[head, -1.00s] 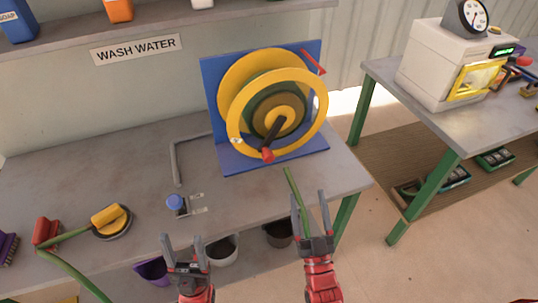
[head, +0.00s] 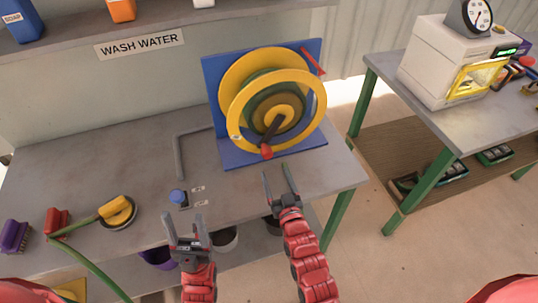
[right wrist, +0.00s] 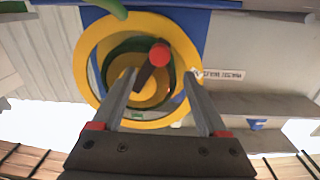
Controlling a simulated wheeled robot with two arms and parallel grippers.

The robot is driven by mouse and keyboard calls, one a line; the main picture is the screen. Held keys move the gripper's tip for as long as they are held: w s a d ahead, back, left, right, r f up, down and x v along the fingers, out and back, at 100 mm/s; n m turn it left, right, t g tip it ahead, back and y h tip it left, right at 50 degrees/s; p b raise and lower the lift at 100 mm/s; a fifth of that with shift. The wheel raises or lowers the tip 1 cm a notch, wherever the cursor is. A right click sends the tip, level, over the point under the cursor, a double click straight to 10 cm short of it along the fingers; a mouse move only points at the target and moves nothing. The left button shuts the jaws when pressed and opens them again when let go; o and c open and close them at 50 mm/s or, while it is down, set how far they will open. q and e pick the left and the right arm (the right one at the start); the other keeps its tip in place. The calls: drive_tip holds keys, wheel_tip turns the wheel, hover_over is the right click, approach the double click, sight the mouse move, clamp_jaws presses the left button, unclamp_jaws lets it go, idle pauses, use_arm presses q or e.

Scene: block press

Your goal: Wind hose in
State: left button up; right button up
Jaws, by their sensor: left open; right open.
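The hose reel (head: 232,105) has yellow rims and a blue stand, and stands on the grey bench. Its dark crank ends in a red knob (head: 266,152), low on the front. In the right wrist view the knob (right wrist: 159,54) shows beyond and between my fingers, apart from them. My right gripper (head: 280,184) is open and empty, in front of and below the knob. My left gripper (head: 186,222) is open and empty, near the bench's front edge.
A blue-topped valve (head: 178,196) and a grey pipe (head: 179,160) are on the bench. A green strand (head: 95,272) runs off the lower left.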

sight(268, 156)
drive_tip(key=p+x, duration=0.1)
drive_tip(key=x, duration=0.5)
drive_tip(key=shift+w+p, duration=0.35)
drive_tip(key=shift+w, duration=0.05)
drive_tip(key=shift+w+a+f, duration=0.15)
drive_tip(key=shift+w, duration=0.3)
drive_tip(key=shift+c, duration=0.3)
clamp_jaws()
idle(0.4)
